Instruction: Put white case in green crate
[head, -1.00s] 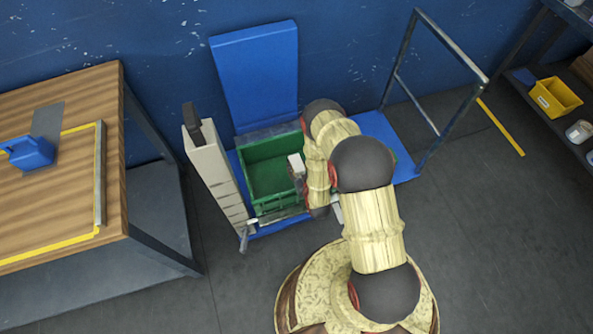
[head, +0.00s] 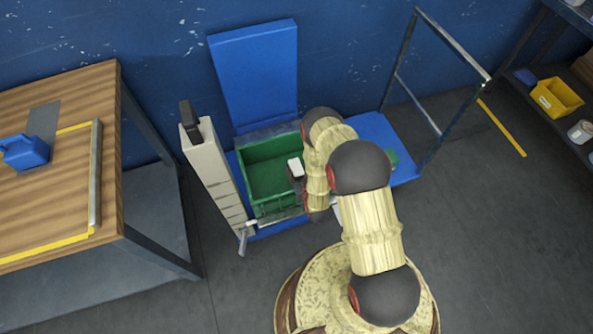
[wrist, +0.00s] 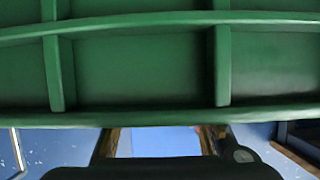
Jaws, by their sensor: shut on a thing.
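The green crate (head: 253,157) stands on a blue platform and looks empty inside where I can see. My gripper (head: 296,175), mostly hidden by my arm, is at the right side of the crate opening. It is shut on the white case (head: 295,165), a small white block showing at its tip. In the wrist view the crate's ribbed green wall (wrist: 140,75) fills the upper part, very close. My gripper's fingers (wrist: 160,141) show at the bottom; I cannot make out the case clearly there.
A grey-white column (head: 212,175) stands left of the crate, and a blue upright panel (head: 255,75) behind it. A metal frame (head: 415,100) rises at the right. A wooden table (head: 60,190) with a blue bin (head: 25,152) is at the left. Open floor lies in front.

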